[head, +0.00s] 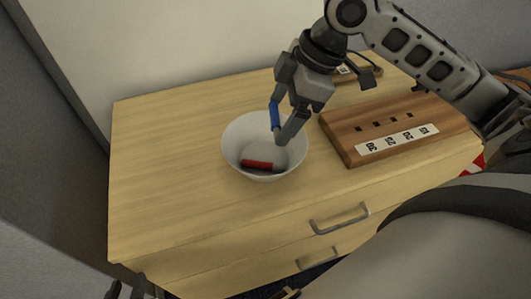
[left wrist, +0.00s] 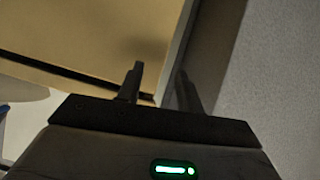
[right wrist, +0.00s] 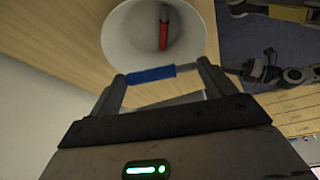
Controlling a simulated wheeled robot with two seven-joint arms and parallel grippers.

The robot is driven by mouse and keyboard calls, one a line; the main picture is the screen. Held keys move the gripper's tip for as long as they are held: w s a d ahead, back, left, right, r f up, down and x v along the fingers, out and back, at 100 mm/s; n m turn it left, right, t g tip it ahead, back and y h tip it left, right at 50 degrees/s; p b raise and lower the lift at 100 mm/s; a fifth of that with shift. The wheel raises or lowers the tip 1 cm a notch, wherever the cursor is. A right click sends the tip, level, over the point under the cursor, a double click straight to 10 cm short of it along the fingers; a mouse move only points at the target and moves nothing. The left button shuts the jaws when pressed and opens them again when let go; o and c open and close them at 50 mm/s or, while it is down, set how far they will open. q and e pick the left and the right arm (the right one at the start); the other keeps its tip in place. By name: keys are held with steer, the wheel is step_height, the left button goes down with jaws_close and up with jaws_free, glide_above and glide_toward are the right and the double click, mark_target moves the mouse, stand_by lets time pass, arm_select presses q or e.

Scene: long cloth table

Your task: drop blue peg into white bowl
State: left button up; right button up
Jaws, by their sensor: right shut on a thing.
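The white bowl (head: 236,145) stands on the wooden cabinet top, and it also shows in the right wrist view (right wrist: 125,35). A red peg (head: 257,165) lies inside the bowl. My right gripper (head: 281,127) is over the bowl, pointing down, and is shut on the blue peg (head: 274,114). In the right wrist view the blue peg (right wrist: 151,74) spans crosswise between the two fingertips, with the bowl beyond it. My left gripper (head: 126,290) is low at the front left corner, away from the bowl. In the left wrist view its fingers (left wrist: 162,88) are apart and empty.
A brown wooden block (head: 345,133) with several slots and a numbered white strip lies right of the bowl. A dark tray-like object (head: 357,73) is behind it, partly hidden by my right arm. The cabinet top (head: 165,165) left of the bowl is clear. Drawer handles (head: 340,219) stick out in front.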

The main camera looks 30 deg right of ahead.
steer(key=o, duration=0.9)
steer(key=shift+c, duration=0.2)
steer(key=shift+r, duration=0.1)
arm_select(q)
steer(key=r+p, duration=0.1)
steer(key=p, duration=0.1)
steer(key=shift+a+p, duration=0.25)
steer(key=shift+p, duration=0.05)
arm_select(e)
steer(key=v, duration=1.5)
steer(key=shift+d+r, duration=0.15)
steer(key=shift+r, duration=0.25)
arm_select(q)
steer(key=shift+s+f, duration=0.1)
steer(key=shift+s, duration=0.05)
arm_select(e)
steer(key=shift+s, duration=0.15)
